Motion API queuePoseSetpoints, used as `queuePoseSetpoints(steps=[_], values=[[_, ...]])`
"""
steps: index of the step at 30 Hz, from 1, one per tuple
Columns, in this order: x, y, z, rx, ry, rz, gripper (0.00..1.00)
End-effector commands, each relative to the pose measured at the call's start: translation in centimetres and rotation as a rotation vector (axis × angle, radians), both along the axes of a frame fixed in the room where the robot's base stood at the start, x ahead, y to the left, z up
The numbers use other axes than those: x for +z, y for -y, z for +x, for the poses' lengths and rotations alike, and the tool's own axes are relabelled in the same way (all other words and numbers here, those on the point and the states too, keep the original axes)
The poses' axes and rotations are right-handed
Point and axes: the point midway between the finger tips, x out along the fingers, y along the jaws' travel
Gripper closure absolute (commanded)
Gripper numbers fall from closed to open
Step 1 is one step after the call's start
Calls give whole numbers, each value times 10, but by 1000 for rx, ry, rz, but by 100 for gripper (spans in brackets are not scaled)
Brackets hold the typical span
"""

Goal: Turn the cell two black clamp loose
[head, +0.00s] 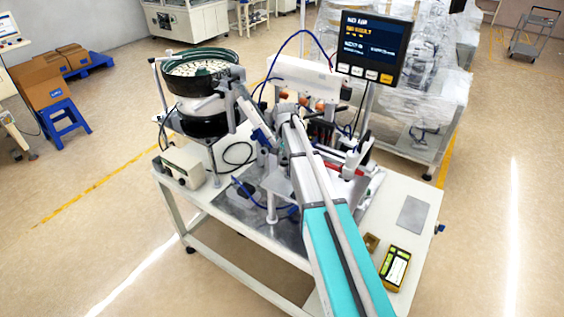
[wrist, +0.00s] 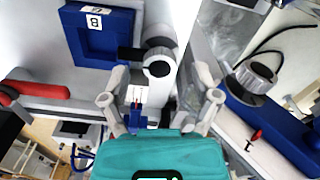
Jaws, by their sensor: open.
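My gripper (wrist: 160,102) shows in the wrist view with its two grey fingers spread apart and nothing held between them. Just beyond the fingertips is a round grey knob with a black centre (wrist: 158,62), on a short black shaft beside a blue block. A second dark, grey-rimmed knob (wrist: 254,76) sits on a blue bar to the right, outside the right finger. I cannot tell for certain which of these is the cell two black clamp. In the head view my arm hides the gripper and most of the fixture around it.
A blue frame with a label (wrist: 93,30) lies upper left in the wrist view, and a red handle (wrist: 35,90) at the left. The head view shows a bowl feeder (head: 202,75), a screen (head: 372,48), a grey box (head: 182,166) and a yellow handheld device (head: 394,268) on the bench.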

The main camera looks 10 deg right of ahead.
Motion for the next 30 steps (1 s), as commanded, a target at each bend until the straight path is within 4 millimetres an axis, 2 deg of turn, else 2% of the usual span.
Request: queuePoseSetpoints(steps=[4,15,17,28,29,30], values=[[-6,0,0,0,0,0,21],[-6,1,0,-1,0,0,21],[-6,1,0,-1,0,0,30],[-6,1,0,-2,0,0,99],[-6,1,0,-2,0,0,100],[-6,-12,0,0,0,1,100]])
